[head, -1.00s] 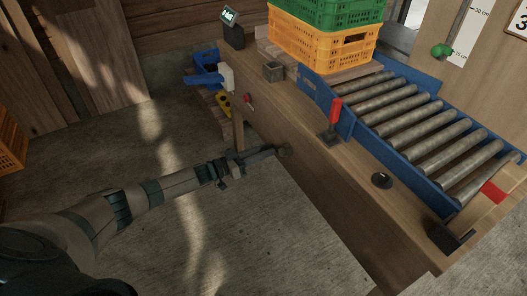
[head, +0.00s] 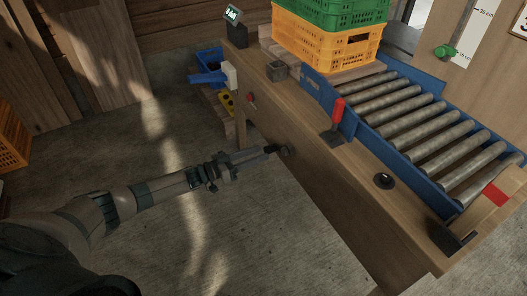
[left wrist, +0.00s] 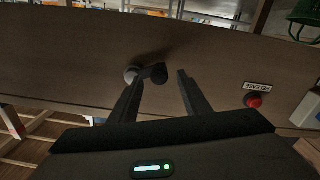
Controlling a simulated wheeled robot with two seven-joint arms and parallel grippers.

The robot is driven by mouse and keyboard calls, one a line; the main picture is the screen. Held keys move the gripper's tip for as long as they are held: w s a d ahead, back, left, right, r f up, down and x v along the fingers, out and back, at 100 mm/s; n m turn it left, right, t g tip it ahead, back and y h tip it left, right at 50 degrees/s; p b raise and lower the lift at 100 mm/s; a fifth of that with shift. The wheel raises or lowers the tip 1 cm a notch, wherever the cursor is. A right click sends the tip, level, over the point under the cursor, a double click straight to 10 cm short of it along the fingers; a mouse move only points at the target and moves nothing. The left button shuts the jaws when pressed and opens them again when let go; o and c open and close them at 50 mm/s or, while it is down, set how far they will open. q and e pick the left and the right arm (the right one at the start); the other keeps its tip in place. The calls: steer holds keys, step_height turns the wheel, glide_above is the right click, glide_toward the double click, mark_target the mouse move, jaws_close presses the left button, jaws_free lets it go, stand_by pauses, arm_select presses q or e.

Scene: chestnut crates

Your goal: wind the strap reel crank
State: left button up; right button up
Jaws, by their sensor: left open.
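The strap reel crank (head: 284,150) is a small dark part on the front face of the wooden bench, partly hidden by my gripper in the head view. In the left wrist view the crank (left wrist: 157,73) shows as a dark knob beside a round grey hub (left wrist: 131,74). My left gripper (head: 267,152) is open and points at the bench front. In the wrist view the knob appears between the tips of my left gripper (left wrist: 160,78); I cannot tell whether either finger touches it. My right gripper is not in view.
A red button (left wrist: 254,101) under a label is to the right of the crank in the wrist view. The bench (head: 345,205) carries a roller conveyor (head: 430,125), a red-handled lever (head: 337,115) and stacked yellow (head: 325,45) and green crates. The floor before the bench is clear.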

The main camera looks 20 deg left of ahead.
arm_select(q)
steer(key=v, duration=1.3)
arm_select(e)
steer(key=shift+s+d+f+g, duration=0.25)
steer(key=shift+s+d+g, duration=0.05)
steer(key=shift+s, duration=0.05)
arm_select(q)
steer(key=shift+s, duration=0.15)
